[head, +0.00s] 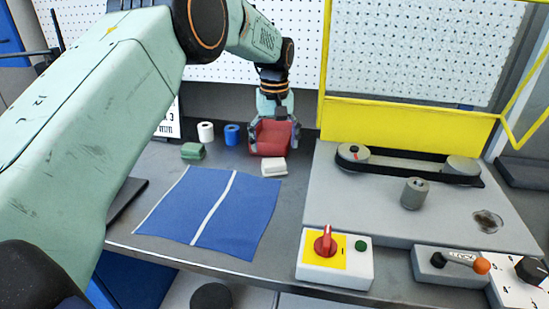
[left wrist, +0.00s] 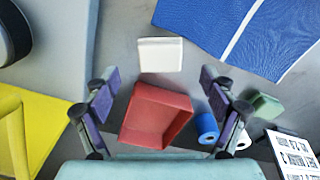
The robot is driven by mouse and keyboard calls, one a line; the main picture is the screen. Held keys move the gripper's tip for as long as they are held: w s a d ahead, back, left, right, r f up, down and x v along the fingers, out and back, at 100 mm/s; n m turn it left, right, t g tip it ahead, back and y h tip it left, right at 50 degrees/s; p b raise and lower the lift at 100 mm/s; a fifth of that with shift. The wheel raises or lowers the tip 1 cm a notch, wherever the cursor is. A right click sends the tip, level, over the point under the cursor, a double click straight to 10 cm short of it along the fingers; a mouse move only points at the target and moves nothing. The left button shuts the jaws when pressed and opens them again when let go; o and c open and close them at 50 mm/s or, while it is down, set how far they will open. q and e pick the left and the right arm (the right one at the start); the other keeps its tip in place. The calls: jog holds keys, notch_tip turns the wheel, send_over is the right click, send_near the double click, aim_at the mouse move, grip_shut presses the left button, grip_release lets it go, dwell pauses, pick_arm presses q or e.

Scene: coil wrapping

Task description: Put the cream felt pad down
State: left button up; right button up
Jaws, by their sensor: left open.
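The cream felt pad (head: 274,167) lies on the grey bench, just in front of the red tray (head: 272,142) and near the mat's upper right corner. It also shows in the left wrist view (left wrist: 160,54), a little beyond the fingertips and apart from them. My left gripper (head: 273,128) is open over the red tray, with its fingers to either side of it. In the left wrist view the tray (left wrist: 157,116) sits between the spread fingers and looks empty; I cannot tell whether they touch it. My right gripper is not in view.
A blue mat (head: 253,216) with a white stripe lies to the left. A green block (head: 193,151), a white roll (head: 206,131) and a blue roll (head: 232,134) stand behind it. The belt machine (head: 335,205) and a red-knobbed switch box (head: 312,270) are on the right.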

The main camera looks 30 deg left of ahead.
aim_at(274, 162)
pick_arm(q)
jog(key=shift+r, duration=2.65)
notch_tip(274, 162, down, 12)
jog(key=shift+r+b, duration=0.1)
jog(key=shift+b, duration=0.35)
jog(key=shift+f, duration=0.75)
jog(key=shift+r, duration=0.25)
